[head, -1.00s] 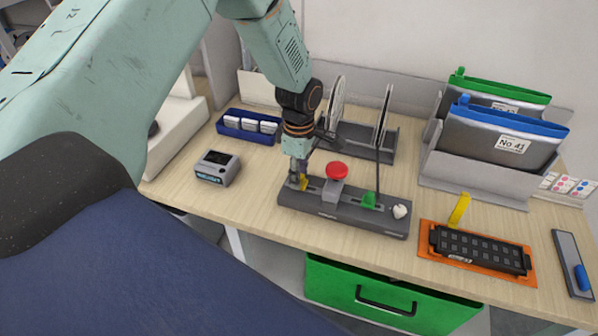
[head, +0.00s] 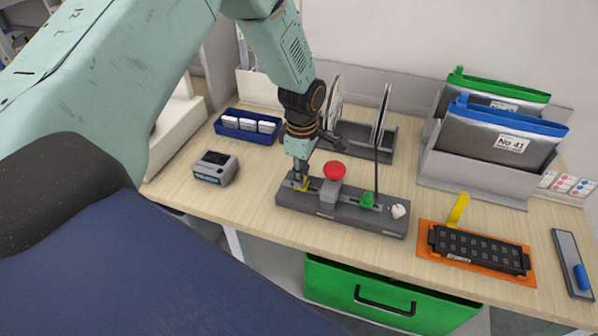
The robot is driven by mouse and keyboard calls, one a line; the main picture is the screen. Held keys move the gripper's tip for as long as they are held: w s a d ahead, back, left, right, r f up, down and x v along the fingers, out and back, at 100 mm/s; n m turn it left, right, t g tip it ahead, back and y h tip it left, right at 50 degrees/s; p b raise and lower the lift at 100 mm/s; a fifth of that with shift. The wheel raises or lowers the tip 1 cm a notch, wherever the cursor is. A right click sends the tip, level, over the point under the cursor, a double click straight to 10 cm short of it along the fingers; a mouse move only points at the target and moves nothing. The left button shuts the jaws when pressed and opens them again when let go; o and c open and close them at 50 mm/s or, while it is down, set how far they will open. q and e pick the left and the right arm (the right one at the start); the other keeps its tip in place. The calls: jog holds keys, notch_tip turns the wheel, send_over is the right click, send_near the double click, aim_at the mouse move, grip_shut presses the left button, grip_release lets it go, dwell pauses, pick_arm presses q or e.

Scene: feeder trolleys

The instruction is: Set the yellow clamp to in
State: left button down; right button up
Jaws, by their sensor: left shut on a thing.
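The yellow clamp (head: 301,185) sits at the left end of a long grey control bar (head: 328,208) on the wooden bench. My left gripper (head: 300,176) reaches down from above and is shut on the yellow clamp, partly hiding it. To the clamp's right on the same bar are a red mushroom button (head: 335,170) on a grey block, a green clamp (head: 367,200) and a white knob (head: 398,211). My right gripper is not in view.
A black device with a yellow lever (head: 458,210) lies on an orange mat (head: 430,255) at right. Behind are a reel rack (head: 365,140) and a bin of folders (head: 470,180). A small grey meter (head: 215,167) and blue tray (head: 240,135) stand at left.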

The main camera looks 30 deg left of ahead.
aim_at(316, 190)
pick_arm(q)
jog(key=d, duration=0.2)
jog(key=w+d, duration=0.1)
jog(key=d, duration=0.1)
jog(key=shift+a, duration=0.15)
